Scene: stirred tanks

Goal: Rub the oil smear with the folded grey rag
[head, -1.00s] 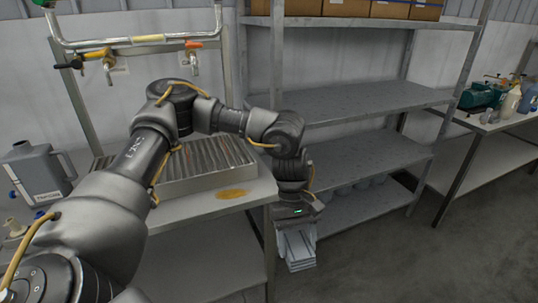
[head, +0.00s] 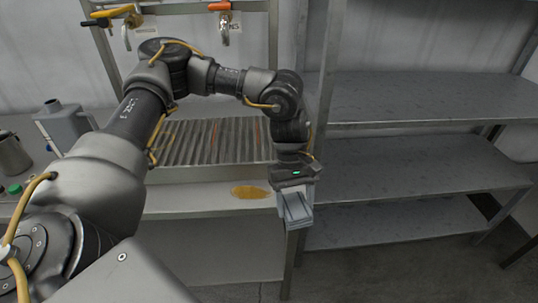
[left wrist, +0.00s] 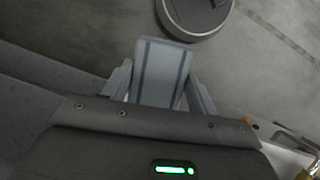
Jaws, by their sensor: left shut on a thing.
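The oil smear (head: 250,192) is a flat yellow-brown patch on the pale bench top near its front edge, in front of the ribbed tray. My left gripper (head: 296,217) is just right of the smear in the picture, at the bench's right front corner. It is shut on the folded grey rag (head: 298,206), a pale grey pad between its fingers. In the left wrist view the rag (left wrist: 160,70) shows with darker stripes, with floor behind it. The rag appears apart from the smear. My right gripper is not in view.
A ribbed metal tray (head: 210,160) stands on the bench behind the smear. A grey jug (head: 62,128) is at the left, with valves (head: 224,22) above. A metal shelf rack (head: 420,180) with bare shelves stands right of the bench. The bench top around the smear is clear.

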